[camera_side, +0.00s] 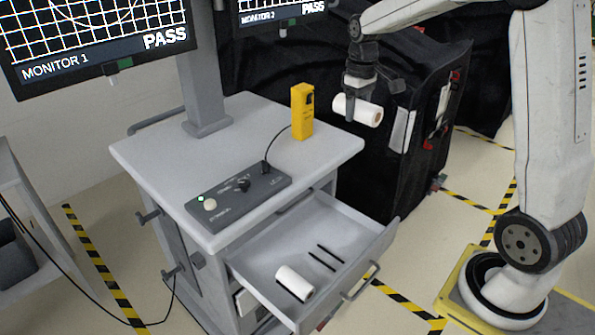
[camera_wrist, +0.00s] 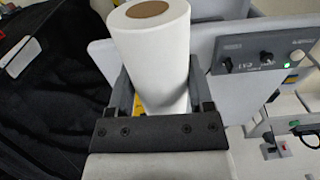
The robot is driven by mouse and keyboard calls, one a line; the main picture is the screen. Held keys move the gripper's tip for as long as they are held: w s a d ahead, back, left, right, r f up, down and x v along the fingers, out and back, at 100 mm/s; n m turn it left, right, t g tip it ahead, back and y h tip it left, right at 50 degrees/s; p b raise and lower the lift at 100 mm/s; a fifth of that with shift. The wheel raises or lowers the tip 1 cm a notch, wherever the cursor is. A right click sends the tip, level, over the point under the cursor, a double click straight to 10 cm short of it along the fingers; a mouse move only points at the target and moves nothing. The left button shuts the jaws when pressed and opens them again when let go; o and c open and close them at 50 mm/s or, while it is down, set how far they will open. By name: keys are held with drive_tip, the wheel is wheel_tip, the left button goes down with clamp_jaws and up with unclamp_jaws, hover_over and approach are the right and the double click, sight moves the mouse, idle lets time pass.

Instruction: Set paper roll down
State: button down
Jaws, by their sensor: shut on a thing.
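A white paper roll (camera_side: 357,109) with a brown core is held in the air by my gripper (camera_side: 362,92), to the right of the grey cart top (camera_side: 150,150). In the wrist view the paper roll (camera_wrist: 155,60) sits between the two fingers of my gripper (camera_wrist: 157,95), which is shut on it.
On the cart top stand a yellow device (camera_side: 302,112) and a grey control box (camera_side: 240,197) with a green light. Monitor 1 (camera_side: 100,40) rises at the back left. A black covered cart (camera_side: 370,165) is behind my gripper.

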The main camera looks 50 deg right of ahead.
hover_over(341, 245)
wheel_tip(341, 245, down, 34)
drive_tip(key=shift+f, duration=0.25)
drive_tip(key=shift+a+f, duration=0.1)
drive_tip(key=shift+f, duration=2.85)
drive_tip(key=shift+f, duration=0.1)
drive_tip(key=shift+f, duration=1.95)
drive_tip(key=shift+f, duration=0.1)
unclamp_jaws()
